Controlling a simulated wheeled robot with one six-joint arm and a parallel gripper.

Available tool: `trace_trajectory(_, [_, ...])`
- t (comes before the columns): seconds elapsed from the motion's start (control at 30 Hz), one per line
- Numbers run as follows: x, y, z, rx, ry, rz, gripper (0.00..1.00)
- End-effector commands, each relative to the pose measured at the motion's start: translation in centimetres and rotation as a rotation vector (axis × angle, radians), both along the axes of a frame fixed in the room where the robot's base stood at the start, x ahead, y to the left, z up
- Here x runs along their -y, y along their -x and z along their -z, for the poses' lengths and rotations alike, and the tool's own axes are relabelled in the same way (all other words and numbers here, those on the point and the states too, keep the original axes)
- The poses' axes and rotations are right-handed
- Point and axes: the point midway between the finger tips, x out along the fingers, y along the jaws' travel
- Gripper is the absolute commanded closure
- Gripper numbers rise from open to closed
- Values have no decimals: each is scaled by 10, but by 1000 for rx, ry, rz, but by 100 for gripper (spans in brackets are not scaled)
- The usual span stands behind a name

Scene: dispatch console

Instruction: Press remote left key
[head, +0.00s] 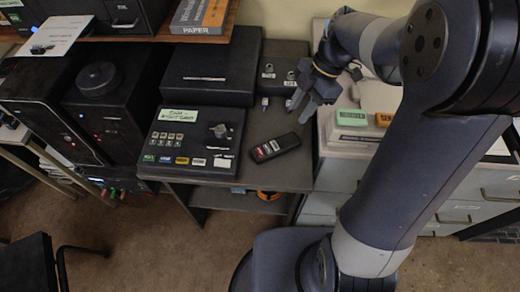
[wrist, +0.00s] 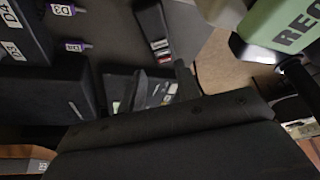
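The remote (head: 275,147) is a small black handset lying on the dark desk, right of the control panel. Its end with red and pale keys points to the left in the head view. In the wrist view the remote (wrist: 152,32) is at the top centre, its red and white keys facing the camera. My gripper (head: 303,103) is above the desk, behind and to the right of the remote, apart from it. In the wrist view a dark finger (wrist: 185,80) stands out below the remote. Neither view clearly shows the gap between the fingers. I see nothing held.
A control panel (head: 190,140) with coloured keys stands left of the remote. Small labelled connectors (wrist: 72,46) sit behind it. A green block (head: 351,118) lies on the drawer cabinet to the right; in the wrist view a green REC block (wrist: 275,25) is close by.

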Motion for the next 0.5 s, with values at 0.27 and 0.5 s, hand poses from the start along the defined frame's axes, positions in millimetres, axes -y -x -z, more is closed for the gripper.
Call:
trace_trajectory(0.27, [0,0,0,0,0,0,91])
trace_trajectory(0.5, [0,0,0,0,0,0,100])
